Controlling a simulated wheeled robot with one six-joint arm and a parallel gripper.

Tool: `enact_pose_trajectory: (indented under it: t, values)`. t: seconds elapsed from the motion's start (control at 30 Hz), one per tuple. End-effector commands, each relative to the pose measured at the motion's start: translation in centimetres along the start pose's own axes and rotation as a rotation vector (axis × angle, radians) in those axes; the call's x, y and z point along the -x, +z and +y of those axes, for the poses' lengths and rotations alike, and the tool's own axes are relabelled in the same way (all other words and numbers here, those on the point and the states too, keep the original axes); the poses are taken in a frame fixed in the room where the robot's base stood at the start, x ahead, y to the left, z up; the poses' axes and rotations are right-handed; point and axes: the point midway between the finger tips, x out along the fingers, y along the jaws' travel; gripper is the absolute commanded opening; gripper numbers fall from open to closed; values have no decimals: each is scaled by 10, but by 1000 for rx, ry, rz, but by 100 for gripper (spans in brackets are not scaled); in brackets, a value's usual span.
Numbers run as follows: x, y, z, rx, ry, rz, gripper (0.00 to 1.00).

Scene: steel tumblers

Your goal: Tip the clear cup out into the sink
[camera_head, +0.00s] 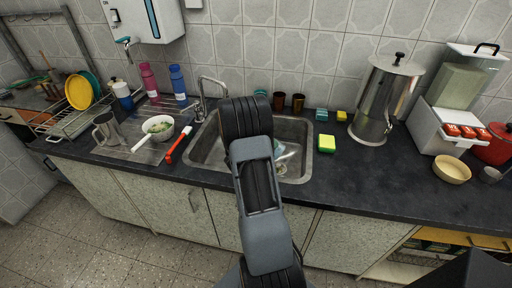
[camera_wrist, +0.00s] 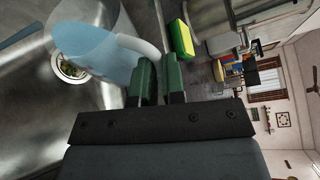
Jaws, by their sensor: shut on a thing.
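In the wrist view, my gripper (camera_wrist: 160,75) has its two green fingers on the pale handle side of the clear cup (camera_wrist: 92,48), which looks bluish and see-through. The cup is over the sink (camera_wrist: 105,12) and appears tilted, though its exact angle is hard to tell. A blue-grey streak lies left of the cup; I cannot tell if it is liquid. The drain (camera_wrist: 70,70), with green bits in it, shows just beyond the cup. In the head view, my arm hides the gripper and much of the sink (camera_head: 205,152); a small bluish part of the cup (camera_head: 278,148) shows beside the arm.
A yellow-green sponge (camera_head: 326,143) lies right of the sink. A red-handled brush (camera_head: 179,146) and a white bowl (camera_head: 158,127) are left of it. A large steel urn (camera_head: 383,100) stands further right.

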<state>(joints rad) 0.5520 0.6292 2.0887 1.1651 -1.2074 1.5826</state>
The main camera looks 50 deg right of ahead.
Motion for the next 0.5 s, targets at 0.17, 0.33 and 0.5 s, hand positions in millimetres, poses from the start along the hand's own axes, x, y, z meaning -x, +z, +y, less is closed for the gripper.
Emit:
enact_pose_trajectory:
  t: [0.17,0.33,0.5]
  values:
    - [1,3,-2,17,-10,0,0]
    - [2,4,-2,35,-18,0,0]
    - [2,6,-3,51,-26,0,0]
